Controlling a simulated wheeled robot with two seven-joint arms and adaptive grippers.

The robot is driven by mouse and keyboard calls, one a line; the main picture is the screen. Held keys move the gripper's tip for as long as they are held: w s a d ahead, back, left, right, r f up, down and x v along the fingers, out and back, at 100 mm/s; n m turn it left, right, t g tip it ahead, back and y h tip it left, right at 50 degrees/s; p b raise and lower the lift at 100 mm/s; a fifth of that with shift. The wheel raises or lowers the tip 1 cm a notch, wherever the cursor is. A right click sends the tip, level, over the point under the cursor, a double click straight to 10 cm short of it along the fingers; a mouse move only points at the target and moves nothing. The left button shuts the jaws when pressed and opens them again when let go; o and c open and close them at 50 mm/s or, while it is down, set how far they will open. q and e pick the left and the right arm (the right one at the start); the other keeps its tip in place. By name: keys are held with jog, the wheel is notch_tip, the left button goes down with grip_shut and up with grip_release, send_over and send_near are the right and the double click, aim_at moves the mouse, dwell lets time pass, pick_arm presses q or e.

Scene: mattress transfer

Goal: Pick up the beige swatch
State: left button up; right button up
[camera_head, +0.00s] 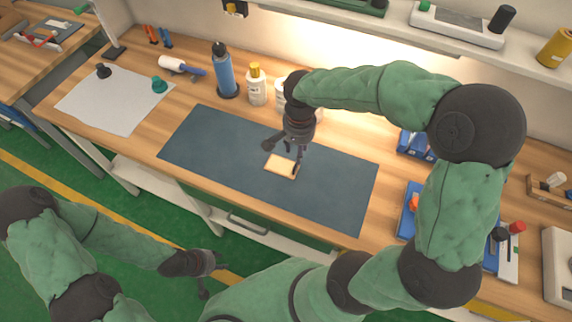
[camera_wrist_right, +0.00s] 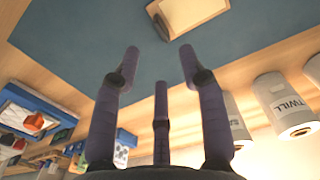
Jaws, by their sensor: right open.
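The beige swatch (camera_head: 281,165) lies flat on the dark blue-grey mat (camera_head: 215,145) near its middle. It also shows at the top edge of the right wrist view (camera_wrist_right: 192,10), partly cut off. My right gripper (camera_head: 287,158) is over the mat, right by the swatch, with its fingers pointing down. In the wrist view its fingers (camera_wrist_right: 159,55) are spread, with nothing between them, and the swatch lies beyond their tips. Whether a fingertip touches the swatch is unclear. My left gripper (camera_head: 210,276) hangs in front of the bench over the floor, fingers apart and empty.
Behind the mat stand a blue bottle (camera_head: 224,72), a yellow-capped bottle (camera_head: 257,86) and white thread cones (camera_wrist_right: 285,105), one labelled TWILL. A white sheet (camera_head: 110,100) lies at left. Blue bins (camera_head: 414,146) and a blue tray (camera_head: 408,213) are at right, partly behind my right arm.

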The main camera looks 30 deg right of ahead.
aim_at(296, 166)
notch_tip(296, 166, down, 4)
jog(key=shift+f+b, duration=0.2)
jog(key=shift+b, duration=0.35)
notch_tip(296, 166, down, 5)
jog(key=shift+b, duration=1)
grip_shut()
